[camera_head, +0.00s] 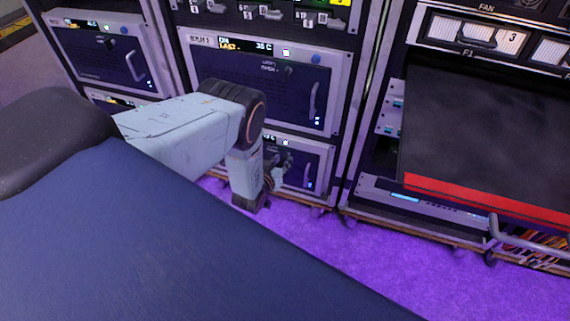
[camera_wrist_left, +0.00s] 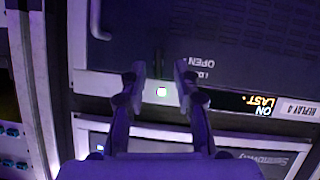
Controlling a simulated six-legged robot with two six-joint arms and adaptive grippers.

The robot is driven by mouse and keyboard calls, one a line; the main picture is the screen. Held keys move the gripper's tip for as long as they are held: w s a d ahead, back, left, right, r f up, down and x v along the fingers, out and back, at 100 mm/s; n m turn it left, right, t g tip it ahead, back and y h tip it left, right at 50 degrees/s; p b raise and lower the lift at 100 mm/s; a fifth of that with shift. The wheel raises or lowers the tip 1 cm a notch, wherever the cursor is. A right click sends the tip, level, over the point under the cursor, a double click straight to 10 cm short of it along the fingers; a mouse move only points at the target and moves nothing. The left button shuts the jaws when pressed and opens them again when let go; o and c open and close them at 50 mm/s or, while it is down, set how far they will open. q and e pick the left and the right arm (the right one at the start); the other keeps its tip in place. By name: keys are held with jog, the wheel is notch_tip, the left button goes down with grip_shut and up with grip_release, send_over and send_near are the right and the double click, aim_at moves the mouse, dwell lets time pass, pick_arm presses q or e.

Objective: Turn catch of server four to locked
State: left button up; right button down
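Server four (camera_wrist_left: 240,50) shows upside down in the left wrist view, with a lit display (camera_wrist_left: 262,105) and a "REPLAY 4" label. In the head view it is the lower dark-fronted unit (camera_head: 317,160) of the middle rack, partly behind my left arm. Its catch (camera_wrist_left: 158,62) appears as a small dark upright shape beside the "OPEN" lettering; its exact setting is hard to read. My left gripper (camera_wrist_left: 160,72) is open, its two fingertips apart on either side of the catch. In the head view this gripper (camera_head: 279,172) is close to the server's front. My right gripper is not in view.
A similar server (camera_head: 255,85) with a handle sits directly above. A unit with a red-edged dark top (camera_head: 490,195) stands in the right rack. A grey server handle (camera_wrist_left: 97,18) shows left of the fingers. Purple floor (camera_head: 330,250) is open before the racks.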

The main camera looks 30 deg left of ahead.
pick_arm(q)
jog(key=shift+b+x, duration=0.35)
jog(key=shift+x, duration=0.6)
jog(key=shift+c, duration=0.4)
grip_shut()
